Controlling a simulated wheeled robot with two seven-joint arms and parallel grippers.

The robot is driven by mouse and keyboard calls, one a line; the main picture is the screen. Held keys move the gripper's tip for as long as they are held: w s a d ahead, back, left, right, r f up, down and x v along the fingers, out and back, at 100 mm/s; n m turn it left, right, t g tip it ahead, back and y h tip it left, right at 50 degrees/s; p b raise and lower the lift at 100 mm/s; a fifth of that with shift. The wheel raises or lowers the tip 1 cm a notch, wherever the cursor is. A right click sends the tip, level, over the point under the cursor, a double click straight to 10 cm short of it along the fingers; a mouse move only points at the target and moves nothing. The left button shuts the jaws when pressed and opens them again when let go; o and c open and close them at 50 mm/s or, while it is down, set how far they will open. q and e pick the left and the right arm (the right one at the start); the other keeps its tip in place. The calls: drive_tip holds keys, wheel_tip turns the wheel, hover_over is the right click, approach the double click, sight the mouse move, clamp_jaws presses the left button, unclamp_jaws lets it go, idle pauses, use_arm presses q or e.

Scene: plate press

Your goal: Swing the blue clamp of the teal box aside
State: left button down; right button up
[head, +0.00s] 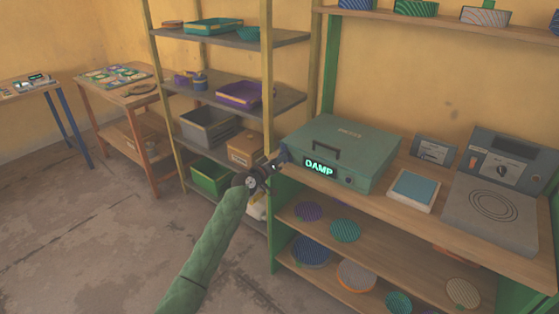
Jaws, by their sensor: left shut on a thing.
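The teal box (343,150) stands on the wooden bench with its lid down. It has a dark handle on top and a lit display reading "DAMP" on its front. The blue clamp (283,152) is small and sits at the box's left front edge, partly hidden by my gripper. My left gripper (275,164) is at that corner, shut on what looks like the blue clamp. My right gripper is not in view.
Right of the box are a blue-topped pad (413,188) and a grey hotplate unit (495,205). Patterned discs (345,230) lie on the shelves below. A shelf rack (215,97) with trays stands to the left. The floor at left is clear.

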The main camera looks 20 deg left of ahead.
use_arm(q)
drive_tip(key=shift+a+f+n+p, duration=0.15)
drive_tip(key=shift+n+p, duration=0.6)
drive_tip(key=shift+n, duration=1.95)
drive_tip(key=shift+d+f+n+p, duration=0.1)
drive_tip(key=shift+n+p, duration=0.6)
drive_tip(key=shift+n, duration=2)
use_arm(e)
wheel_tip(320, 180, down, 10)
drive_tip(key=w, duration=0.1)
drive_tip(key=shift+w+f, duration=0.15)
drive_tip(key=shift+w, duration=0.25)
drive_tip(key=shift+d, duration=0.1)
use_arm(q)
drive_tip(key=c, duration=1.4)
unclamp_jaws()
drive_tip(key=shift+a, duration=0.1)
drive_tip(key=shift+c, duration=0.2)
